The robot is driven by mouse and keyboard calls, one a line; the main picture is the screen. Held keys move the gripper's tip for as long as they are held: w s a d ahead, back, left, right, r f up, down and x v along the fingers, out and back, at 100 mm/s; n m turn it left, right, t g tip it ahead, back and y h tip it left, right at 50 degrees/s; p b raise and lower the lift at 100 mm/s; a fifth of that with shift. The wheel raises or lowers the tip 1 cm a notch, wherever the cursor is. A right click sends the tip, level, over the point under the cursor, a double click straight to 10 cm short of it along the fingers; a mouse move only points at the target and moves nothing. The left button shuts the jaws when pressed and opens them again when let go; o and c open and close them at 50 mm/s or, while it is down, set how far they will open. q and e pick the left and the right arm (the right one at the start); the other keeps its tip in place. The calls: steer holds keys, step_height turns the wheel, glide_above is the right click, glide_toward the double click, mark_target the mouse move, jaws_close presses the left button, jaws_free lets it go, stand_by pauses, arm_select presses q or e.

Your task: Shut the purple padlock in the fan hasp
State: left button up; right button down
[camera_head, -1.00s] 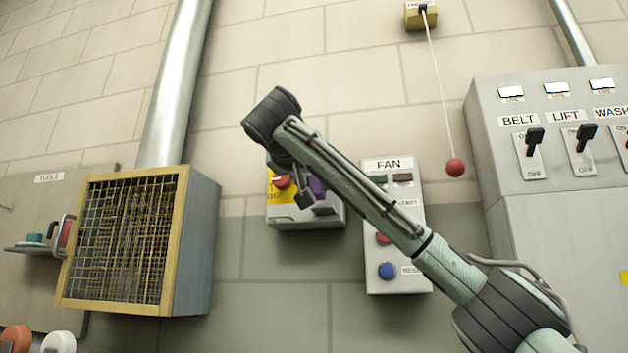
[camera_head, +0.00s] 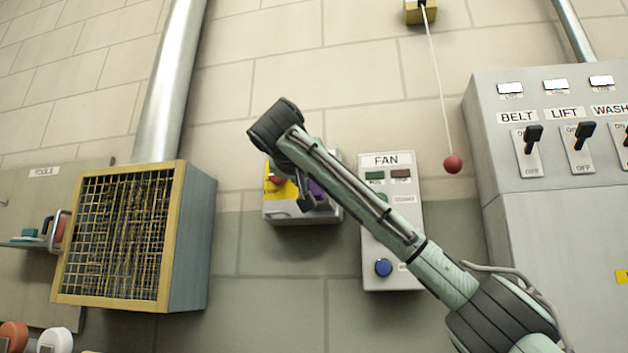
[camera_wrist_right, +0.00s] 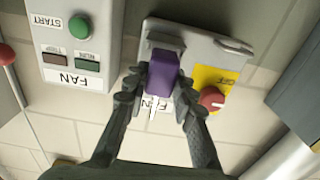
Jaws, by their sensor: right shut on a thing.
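The purple padlock (camera_wrist_right: 161,78) is between the two fingers of my right gripper (camera_wrist_right: 154,92) in the right wrist view, in front of the grey fan isolator box. My right gripper is shut on it. In the head view only a bit of the padlock (camera_head: 316,192) shows behind my right arm. The box (camera_head: 300,215) has a yellow plate (camera_wrist_right: 213,79) and a red rotary knob (camera_wrist_right: 212,98) beside the padlock. The hasp and the padlock's shackle are hidden, so I cannot tell whether the shackle is through the hasp. My left gripper is not in view.
The FAN button panel (camera_head: 392,255) hangs just right of the box. A red ball on a cord (camera_head: 453,163) hangs further right, by the switch cabinet (camera_head: 545,230). A yellow-framed mesh box (camera_head: 170,240) is at the left.

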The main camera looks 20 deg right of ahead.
mark_target(319, 204)
steer(key=shift+p+x, duration=0.8)
steer(key=shift+x, duration=0.95)
steer(key=shift+w+d, duration=0.1)
steer(key=shift+w, duration=0.05)
steer(key=shift+f, duration=0.2)
steer(key=c, duration=1.2)
jaws_free()
steer(key=shift+o, duration=0.2)
steer(key=o, duration=0.6)
